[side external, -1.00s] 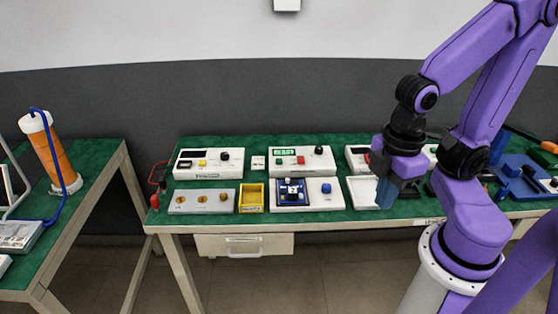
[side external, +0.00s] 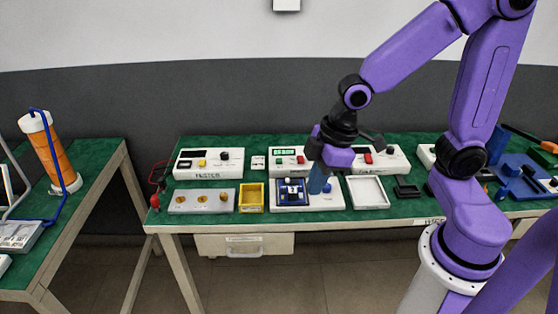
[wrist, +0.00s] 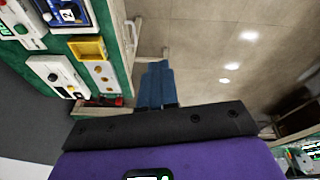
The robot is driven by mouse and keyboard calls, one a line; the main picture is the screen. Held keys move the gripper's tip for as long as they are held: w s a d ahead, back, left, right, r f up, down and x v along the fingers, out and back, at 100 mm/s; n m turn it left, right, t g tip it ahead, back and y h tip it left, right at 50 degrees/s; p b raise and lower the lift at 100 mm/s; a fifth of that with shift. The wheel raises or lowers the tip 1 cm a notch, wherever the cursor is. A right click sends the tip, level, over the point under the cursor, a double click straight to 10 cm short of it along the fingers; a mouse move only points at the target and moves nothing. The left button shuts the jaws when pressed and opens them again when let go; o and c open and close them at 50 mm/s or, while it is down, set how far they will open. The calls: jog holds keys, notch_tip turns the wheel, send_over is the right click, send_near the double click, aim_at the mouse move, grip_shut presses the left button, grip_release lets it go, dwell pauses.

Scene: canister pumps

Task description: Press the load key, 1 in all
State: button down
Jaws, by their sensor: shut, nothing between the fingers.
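A white unit (side external: 335,202) stands at the front of the green bench, with a dark blue module (side external: 292,191) on its left part. A round blue button (side external: 327,188) sits on its right part, partly hidden by my fingers. No label reading load can be made out. My gripper (side external: 317,187) points down at the right part of this unit, its blue fingers shut and empty. Whether they touch the unit is unclear. In the wrist view the shut fingers (wrist: 156,88) appear over the floor; the blue module (wrist: 70,14) is at the top left.
A yellow tray (side external: 251,208) and a grey plate with brass knobs (side external: 175,207) lie to the left. White boxes with displays, including one at the left (side external: 232,170), stand behind. An empty white tray (side external: 367,205) is to the right. Bare green bench separates the rows.

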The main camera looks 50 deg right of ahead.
jog(key=w+d+f+m+t, duration=0.1)
jog(key=w+d+f+t, duration=0.1)
jog(key=w, duration=0.9)
jog(key=m+t+h, duration=0.2)
jog(key=t, duration=0.3)
send_over(281, 161)
notch_tip(281, 161, down, 7)
jog(key=shift+r, duration=0.2)
jog(key=shift+f, duration=0.1)
jog(key=shift+f, duration=4.3)
jog(key=shift+f, duration=0.2)
jog(key=shift+f, duration=0.25)
